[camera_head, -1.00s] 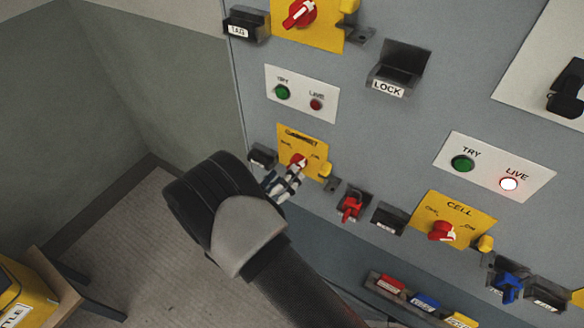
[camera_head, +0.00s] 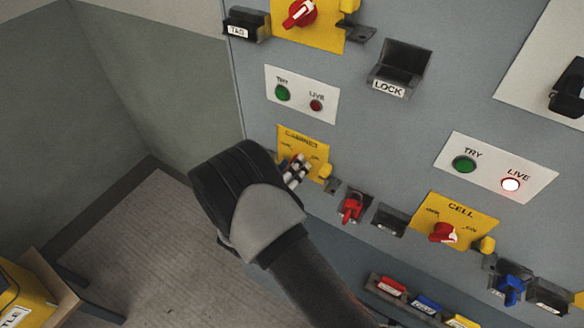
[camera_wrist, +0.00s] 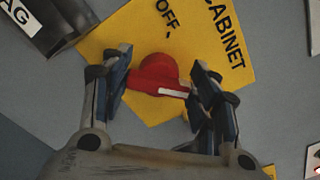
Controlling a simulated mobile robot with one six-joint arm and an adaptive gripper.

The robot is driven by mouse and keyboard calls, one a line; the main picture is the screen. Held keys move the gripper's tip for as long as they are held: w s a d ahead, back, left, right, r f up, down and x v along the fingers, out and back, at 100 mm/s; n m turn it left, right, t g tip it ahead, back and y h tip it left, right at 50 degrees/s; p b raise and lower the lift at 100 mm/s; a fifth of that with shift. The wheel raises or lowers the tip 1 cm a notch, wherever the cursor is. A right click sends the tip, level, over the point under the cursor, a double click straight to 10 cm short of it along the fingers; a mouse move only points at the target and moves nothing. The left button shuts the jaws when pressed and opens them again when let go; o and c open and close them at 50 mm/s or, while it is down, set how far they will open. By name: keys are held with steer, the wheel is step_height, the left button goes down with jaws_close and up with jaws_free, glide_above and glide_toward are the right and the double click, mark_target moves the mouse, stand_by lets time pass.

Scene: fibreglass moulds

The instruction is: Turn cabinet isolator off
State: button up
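The cabinet isolator is a yellow plate (camera_head: 316,152) marked CABINET on the grey panel, with a red knob (camera_wrist: 157,74) that has a white pointer bar. In the wrist view the plate (camera_wrist: 225,70) shows the word OFF near the knob. My gripper (camera_wrist: 160,85) is open, with one finger on each side of the knob. The fingers are very close to it; I cannot tell whether they touch. In the head view my gripper (camera_head: 297,170) hides most of the knob, so its setting is hard to read there.
The cell isolator (camera_head: 457,218) sits to the right, below a lit LIVE lamp (camera_head: 510,185). A red padlock (camera_head: 351,208) hangs right of the cabinet plate, by a yellow tab (camera_head: 325,172). A TAG holder (camera_wrist: 30,22) is at the plate's left. A LOCK box (camera_head: 399,70) is above.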

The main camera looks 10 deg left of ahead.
steer(key=c, duration=0.5)
steer(key=shift+n, duration=0.3)
steer(key=n+p, duration=0.1)
steer(key=n, duration=0.1)
steer(key=shift+n, duration=0.4)
steer(key=n+p, duration=0.1)
steer(key=n, duration=0.3)
steer(key=shift+a+f, duration=0.1)
steer(key=shift+f, duration=0.05)
steer(key=n+p, duration=0.1)
steer(key=n, duration=0.4)
steer(key=shift+f+n, duration=0.15)
steer(key=shift+n, duration=0.25)
steer(key=shift+f+n, duration=0.1)
steer(key=shift+n, duration=2.2)
